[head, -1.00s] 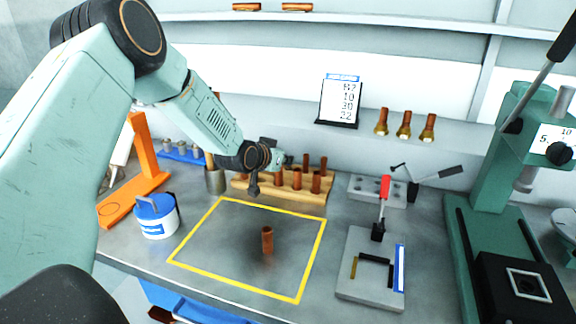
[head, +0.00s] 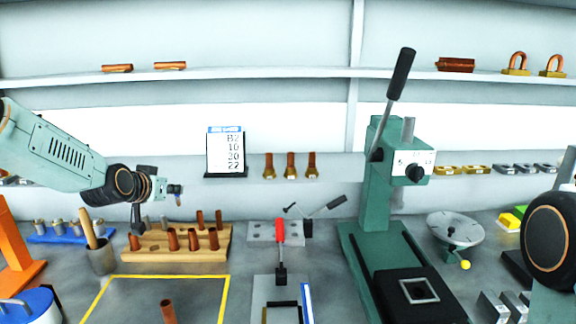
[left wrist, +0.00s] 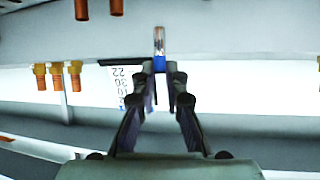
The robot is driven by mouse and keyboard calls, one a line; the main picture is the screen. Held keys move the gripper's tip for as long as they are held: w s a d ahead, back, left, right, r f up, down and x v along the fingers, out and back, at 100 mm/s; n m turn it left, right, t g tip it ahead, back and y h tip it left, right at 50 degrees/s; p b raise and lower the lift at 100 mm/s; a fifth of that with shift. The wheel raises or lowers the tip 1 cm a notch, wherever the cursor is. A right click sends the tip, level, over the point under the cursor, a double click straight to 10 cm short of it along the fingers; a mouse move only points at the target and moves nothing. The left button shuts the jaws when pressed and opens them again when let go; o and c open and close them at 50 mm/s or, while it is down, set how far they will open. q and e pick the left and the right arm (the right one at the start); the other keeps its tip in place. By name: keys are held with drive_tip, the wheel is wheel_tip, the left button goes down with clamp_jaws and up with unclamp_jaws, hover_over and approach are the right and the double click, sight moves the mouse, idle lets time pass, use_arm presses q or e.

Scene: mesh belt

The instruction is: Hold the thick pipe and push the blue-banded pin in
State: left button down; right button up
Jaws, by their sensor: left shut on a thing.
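My left gripper (head: 166,190) is shut on the blue-banded pin (left wrist: 159,48), a small metal pin with its blue band at the fingertips in the left wrist view. In the head view the pin shows only as a small tip beside the fingers, held above the wooden rack. A copper pipe (head: 168,311) stands upright inside the yellow square, partly cut off by the lower edge. Several copper pipes (head: 193,239) stand in the rack. I cannot tell for sure which is the thick pipe. My right gripper is out of view; part of my right arm shows at the right.
The wooden rack (head: 147,254) stands behind the yellow outline (head: 112,278). A red-handled clamp fixture (head: 280,262) and a green lever press (head: 372,210) stand to the right. A cup (head: 100,260) and blue tray stand left. Inside the outline is mostly free.

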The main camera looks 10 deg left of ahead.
sight(177, 203)
use_arm(q)
wheel_tip(177, 203, down, 4)
drive_tip(key=b, duration=0.3)
drive_tip(key=shift+f+b, duration=0.45)
drive_tip(key=shift+b, duration=0.1)
drive_tip(key=shift+r, duration=0.15)
